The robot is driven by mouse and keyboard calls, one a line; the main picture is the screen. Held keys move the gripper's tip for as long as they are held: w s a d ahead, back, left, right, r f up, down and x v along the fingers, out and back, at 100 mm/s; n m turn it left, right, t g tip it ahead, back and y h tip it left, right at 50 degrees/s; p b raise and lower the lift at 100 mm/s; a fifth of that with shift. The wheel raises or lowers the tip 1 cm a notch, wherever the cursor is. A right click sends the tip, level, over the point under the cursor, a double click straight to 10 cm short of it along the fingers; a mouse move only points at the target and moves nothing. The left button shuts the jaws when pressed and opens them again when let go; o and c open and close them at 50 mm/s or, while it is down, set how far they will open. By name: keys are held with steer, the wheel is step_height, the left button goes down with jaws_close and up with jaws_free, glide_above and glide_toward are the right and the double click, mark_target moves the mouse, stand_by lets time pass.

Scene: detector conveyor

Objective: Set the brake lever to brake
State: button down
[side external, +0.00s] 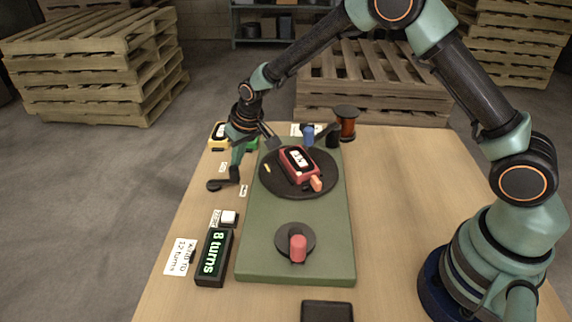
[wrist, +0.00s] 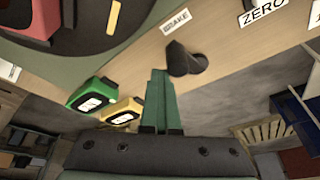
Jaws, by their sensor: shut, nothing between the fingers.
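The brake lever (side external: 216,185) is a small dark lever on the table left of the green board. In the wrist view the lever (wrist: 188,62) is a dark knob-like shape below the white BRAKE label (wrist: 176,22), which also shows in the side view (side external: 243,190). My gripper (side external: 235,178) points down close beside the lever. In the wrist view its fingers (wrist: 158,73) are together and empty, just left of the lever. I cannot tell whether they touch it. The fingers partly hide the lever in the side view.
A red device (side external: 298,160) lies on the dark turntable (side external: 275,184) on the green board (side external: 328,255). Green (wrist: 92,95) and yellow (wrist: 121,113) devices stand left of my fingers in the wrist view. A counter display (side external: 213,258) reads 8 turns beside a white button (side external: 228,217).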

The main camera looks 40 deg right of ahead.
steer(key=shift+s+a+f, duration=0.2)
steer(key=shift+s+a, duration=0.05)
steer(key=shift+s, duration=0.2)
steer(key=d, duration=0.1)
steer(key=w+d, duration=0.2)
steer(key=shift+w+d+r, duration=0.15)
steer(key=shift+w+d, duration=0.1)
steer(key=shift+d, duration=0.05)
steer(key=v, duration=1.7)
steer(key=s+d+r+t, duration=0.1)
steer(key=s+d, duration=0.3)
steer(key=s, duration=0.6)
steer(key=s+d+r, duration=0.4)
steer(key=s, duration=0.7)
steer(key=shift+s+d+m+t+h, duration=0.2)
steer(key=shift+m+t+h, duration=0.1)
steer(key=shift+t+h, duration=0.1)
